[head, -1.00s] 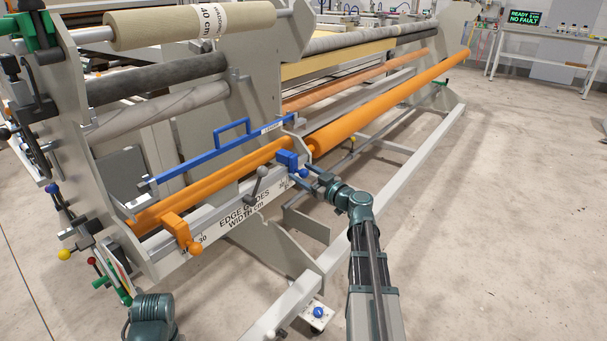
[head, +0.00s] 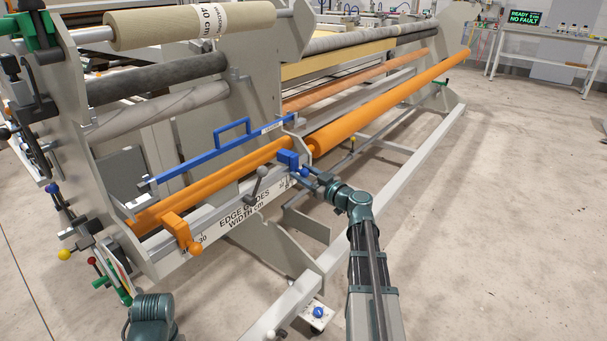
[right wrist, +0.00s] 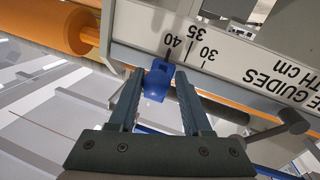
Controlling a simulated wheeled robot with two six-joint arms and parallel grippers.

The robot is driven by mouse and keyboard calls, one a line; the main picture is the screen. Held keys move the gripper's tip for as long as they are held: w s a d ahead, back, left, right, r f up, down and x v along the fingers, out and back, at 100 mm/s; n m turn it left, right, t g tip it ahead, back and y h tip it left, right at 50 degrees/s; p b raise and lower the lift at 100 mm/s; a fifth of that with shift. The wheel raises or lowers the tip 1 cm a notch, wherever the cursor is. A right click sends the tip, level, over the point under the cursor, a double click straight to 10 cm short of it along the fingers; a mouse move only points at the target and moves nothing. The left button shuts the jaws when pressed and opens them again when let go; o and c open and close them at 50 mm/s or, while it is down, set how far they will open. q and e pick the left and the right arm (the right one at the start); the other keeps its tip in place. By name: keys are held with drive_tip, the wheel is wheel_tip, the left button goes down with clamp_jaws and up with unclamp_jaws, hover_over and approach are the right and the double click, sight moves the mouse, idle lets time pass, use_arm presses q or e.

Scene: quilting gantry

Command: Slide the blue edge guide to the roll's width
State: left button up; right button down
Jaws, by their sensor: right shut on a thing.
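The blue edge guide (head: 288,159) sits on the right end of the scale rail, with its blue knob (head: 304,173) towards me. My right gripper (head: 312,181) reaches it from the front and is shut on the knob. In the right wrist view the blue guide (right wrist: 158,82) is between my fingers (right wrist: 157,100), beside the 40 end of the scale (right wrist: 205,50). The roll (head: 150,27) is beige, at the upper left, with a white label reading 40 cm. My left gripper is not in view.
An orange edge guide (head: 178,228) with a round knob sits at the rail's left end. A grey lever (head: 259,183) stands between the guides. A blue handled bar (head: 220,150) lies above. The frame's long lower beam (head: 390,195) passes near my right arm.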

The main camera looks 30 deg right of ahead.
drive_tip(key=shift+d, duration=0.1)
idle(0.8)
drive_tip(key=shift+d, duration=0.2)
drive_tip(key=c, duration=0.5)
unclamp_jaws()
drive_tip(key=shift+s, duration=0.1)
drive_tip(key=s+d, duration=0.1)
drive_tip(key=s, duration=0.8)
drive_tip(key=s+d, duration=0.1)
drive_tip(key=s, duration=0.3)
drive_tip(key=shift+s+d, duration=0.15)
drive_tip(key=shift+d, duration=0.15)
